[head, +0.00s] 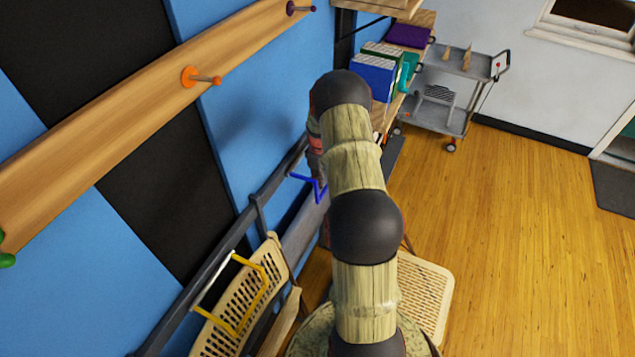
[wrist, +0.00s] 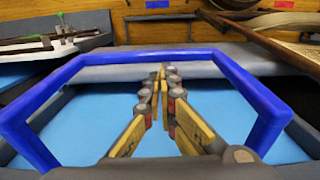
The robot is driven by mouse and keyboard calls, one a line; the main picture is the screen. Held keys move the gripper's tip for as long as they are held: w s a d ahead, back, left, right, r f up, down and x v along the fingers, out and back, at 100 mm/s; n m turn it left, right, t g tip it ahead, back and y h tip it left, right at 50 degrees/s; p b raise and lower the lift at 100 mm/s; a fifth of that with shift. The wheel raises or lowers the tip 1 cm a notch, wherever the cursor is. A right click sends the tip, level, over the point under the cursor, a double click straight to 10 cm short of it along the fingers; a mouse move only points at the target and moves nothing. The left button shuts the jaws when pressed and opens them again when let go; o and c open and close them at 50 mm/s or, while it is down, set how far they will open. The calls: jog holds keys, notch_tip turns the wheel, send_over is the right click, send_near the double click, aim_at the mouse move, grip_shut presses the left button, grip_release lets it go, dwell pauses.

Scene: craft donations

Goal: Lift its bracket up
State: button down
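A blue U-shaped bracket (wrist: 210,53) spans the wrist view, its two side arms running toward the camera. In the head view the blue bracket (head: 316,186) juts out from the dark rail along the wall. My gripper (wrist: 165,74) points into the space framed by the bracket. Its fingers converge to tips that look together, with nothing seen between them. The tips appear just short of the bracket's cross bar; I cannot tell whether they touch it. In the head view my arm hides the gripper. A yellow bracket (head: 264,289) is nearer on the same rail.
A rattan folding chair (head: 226,316) leans by the rail at lower left. A woven seat (head: 425,290) is right of my arm. A wooden peg board (head: 135,110) runs along the wall. A grey cart (head: 442,112) stands at the back. The wooden floor (head: 500,230) at right is clear.

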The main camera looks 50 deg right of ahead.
jog(key=s+r+g, duration=0.1)
jog(key=r, duration=0.1)
jog(key=s+r+g, duration=0.1)
jog(key=r, duration=0.1)
jog(key=s+d+r+g+h, duration=0.1)
jog(key=r+g, duration=0.1)
jog(key=shift+r, duration=0.35)
jog(key=shift+s+v, duration=0.25)
jog(key=shift+v, duration=0.95)
jog(key=shift+r, duration=0.15)
notch_tip(320, 180, up, 10)
dwell(0.6)
